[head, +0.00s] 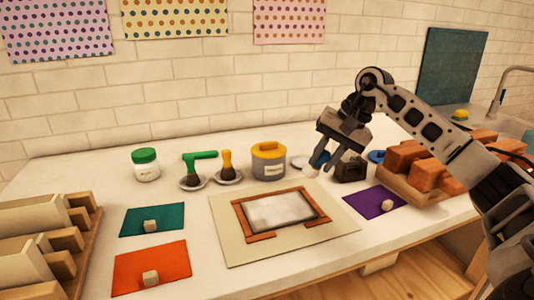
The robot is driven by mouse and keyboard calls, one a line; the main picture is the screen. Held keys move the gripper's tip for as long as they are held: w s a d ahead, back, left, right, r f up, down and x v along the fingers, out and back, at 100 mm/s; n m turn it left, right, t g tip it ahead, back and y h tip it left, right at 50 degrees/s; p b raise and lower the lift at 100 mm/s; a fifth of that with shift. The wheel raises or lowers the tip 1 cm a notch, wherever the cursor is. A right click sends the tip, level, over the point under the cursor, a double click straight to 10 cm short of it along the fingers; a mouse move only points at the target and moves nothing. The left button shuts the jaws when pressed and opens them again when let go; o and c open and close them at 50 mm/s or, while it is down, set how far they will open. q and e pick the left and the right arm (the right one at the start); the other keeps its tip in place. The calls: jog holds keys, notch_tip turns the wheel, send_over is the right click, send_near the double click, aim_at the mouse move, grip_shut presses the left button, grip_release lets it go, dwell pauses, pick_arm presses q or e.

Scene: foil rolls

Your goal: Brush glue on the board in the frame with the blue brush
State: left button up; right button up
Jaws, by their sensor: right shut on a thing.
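My right gripper (330,155) is shut on the blue brush (319,157), above the counter and to the right of the grey pot with a yellow lid (268,160). The brush tilts, its lower end pointing down and left; the gripper partly hides it. The board (281,212) is pale grey-white and lies inside a brown wooden frame (313,205) on a cream mat (231,230). The brush is behind the frame and apart from it. My left gripper is not in view.
Green (193,172) and yellow (227,165) brushes rest on small dishes beside a green-lidded jar (146,165). Teal (132,223), orange (128,275) and purple (365,198) mats carry small blocks. A black container (351,169) and a brick tray (402,193) stand right; a wooden rack (87,242) stands left.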

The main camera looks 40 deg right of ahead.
jog(key=shift+r+p, duration=1.1)
jog(key=shift+r, duration=0.8)
